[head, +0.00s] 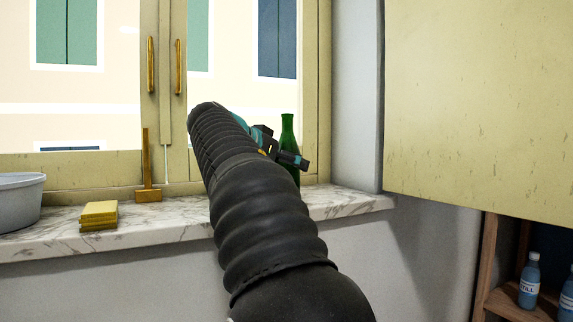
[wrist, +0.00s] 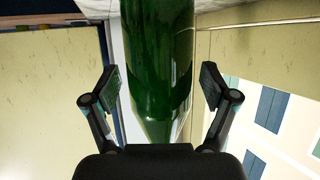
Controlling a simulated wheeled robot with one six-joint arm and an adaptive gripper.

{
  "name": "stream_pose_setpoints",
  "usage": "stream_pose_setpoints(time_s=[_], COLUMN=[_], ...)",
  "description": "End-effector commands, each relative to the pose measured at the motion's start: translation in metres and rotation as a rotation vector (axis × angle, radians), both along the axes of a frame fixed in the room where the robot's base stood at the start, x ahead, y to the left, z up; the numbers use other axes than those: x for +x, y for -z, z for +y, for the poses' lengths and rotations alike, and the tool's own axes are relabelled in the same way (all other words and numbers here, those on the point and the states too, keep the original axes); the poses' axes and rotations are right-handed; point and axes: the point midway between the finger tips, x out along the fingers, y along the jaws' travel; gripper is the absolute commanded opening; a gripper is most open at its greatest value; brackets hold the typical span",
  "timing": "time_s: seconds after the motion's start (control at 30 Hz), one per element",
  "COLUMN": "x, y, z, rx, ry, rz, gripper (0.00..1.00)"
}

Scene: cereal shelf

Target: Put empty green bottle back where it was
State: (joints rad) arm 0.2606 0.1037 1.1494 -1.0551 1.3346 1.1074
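The green bottle (head: 288,128) is upright at the right part of the marble window sill (head: 345,203). My arm and gripper hide much of its lower body in the head view. My gripper (head: 292,158) is beside the bottle, partly hidden by my arm. In the wrist view the bottle (wrist: 157,60) fills the middle, neck toward the bottom of the picture. The open fingers of my gripper (wrist: 162,86) are on either side of it in that picture, with a small gap at each side. I cannot tell how deep the bottle is between them.
A yellow sponge stack (head: 99,215), a wooden-handled tool (head: 148,180) and a grey basin (head: 20,200) are on the sill to the left. The closed window (head: 165,90) is behind. A yellow cabinet (head: 480,110) hangs at right, above a shelf with blue bottles (head: 529,281).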

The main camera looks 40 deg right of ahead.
Motion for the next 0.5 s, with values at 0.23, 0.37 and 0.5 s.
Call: stream_pose_setpoints(time_s=[0.23, 0.37, 0.5], x=[0.0, 0.0, -0.003], y=[-0.002, -0.006, -0.014], z=[0.0, 0.006, 0.027], rx=[0.0, -0.001, -0.001], ry=[0.0, -0.002, -0.005], rz=[0.0, -0.001, -0.002], gripper=[0.85, 0.85, 0.85])
